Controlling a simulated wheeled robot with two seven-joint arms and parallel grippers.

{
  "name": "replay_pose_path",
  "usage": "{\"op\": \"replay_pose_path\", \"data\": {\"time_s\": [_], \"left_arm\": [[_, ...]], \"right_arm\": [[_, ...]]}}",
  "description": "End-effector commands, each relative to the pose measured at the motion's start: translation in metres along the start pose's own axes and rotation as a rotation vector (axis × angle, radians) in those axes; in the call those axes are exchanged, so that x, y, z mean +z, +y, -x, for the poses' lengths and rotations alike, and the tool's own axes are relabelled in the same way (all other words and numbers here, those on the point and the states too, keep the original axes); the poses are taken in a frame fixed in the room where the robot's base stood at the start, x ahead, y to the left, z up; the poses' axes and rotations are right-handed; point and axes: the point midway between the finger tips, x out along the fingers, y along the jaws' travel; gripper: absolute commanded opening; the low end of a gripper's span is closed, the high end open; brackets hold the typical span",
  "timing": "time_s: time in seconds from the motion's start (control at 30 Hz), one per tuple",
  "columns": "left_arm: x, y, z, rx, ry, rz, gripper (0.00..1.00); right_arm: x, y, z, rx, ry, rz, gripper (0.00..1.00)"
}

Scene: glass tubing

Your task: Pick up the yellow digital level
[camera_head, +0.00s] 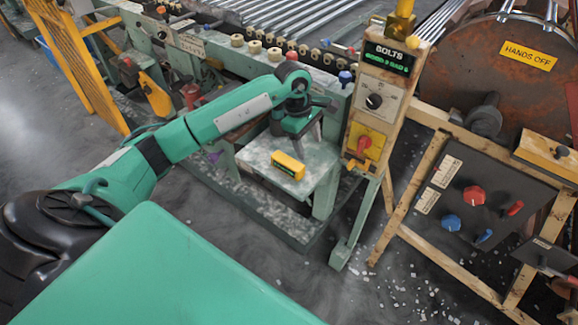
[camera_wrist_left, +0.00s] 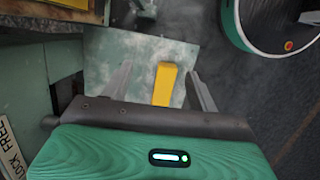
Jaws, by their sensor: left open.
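The yellow digital level (camera_head: 288,165) is a small yellow block with a dark display on its face. It lies on a small worn green-and-white table (camera_head: 258,152). In the left wrist view the level (camera_wrist_left: 164,84) shows between the two fingers of my left gripper (camera_wrist_left: 158,80), seen along its length. My left gripper (camera_head: 308,138) is above the table beside the level in the head view, open and empty. Whether a finger touches the level cannot be told. My right gripper is not in view.
A control post with a yellow panel (camera_head: 364,142) stands just right of the table. A green machine with rollers (camera_head: 300,15) runs behind it. A wooden frame with a dark knob panel (camera_head: 470,195) is at the right. The floor (camera_head: 330,290) in front is open, with scattered chips.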

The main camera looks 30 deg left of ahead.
Motion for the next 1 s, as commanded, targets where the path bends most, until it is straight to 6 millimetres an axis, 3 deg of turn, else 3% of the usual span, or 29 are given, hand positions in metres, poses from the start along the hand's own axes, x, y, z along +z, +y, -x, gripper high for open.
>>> {"op": "replay_pose_path", "data": {"time_s": [0.03,0.1,0.27,0.7,1.0], "left_arm": [[-0.019,0.001,0.01,-0.018,0.076,-0.006,0.6],[-0.038,0.0,0.021,-0.042,0.156,-0.011,0.6],[-0.058,-0.002,0.03,-0.074,0.236,-0.013,0.6],[-0.075,-0.009,-0.042,-0.077,0.236,-0.012,0.6],[-0.079,-0.015,-0.063,-0.078,0.235,-0.011,0.6]], "right_arm": [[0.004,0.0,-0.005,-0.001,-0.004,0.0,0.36],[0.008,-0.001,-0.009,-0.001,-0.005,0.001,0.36],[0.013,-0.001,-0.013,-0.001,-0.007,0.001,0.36],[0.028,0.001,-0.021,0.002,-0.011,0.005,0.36],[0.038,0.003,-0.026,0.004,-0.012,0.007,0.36]]}}
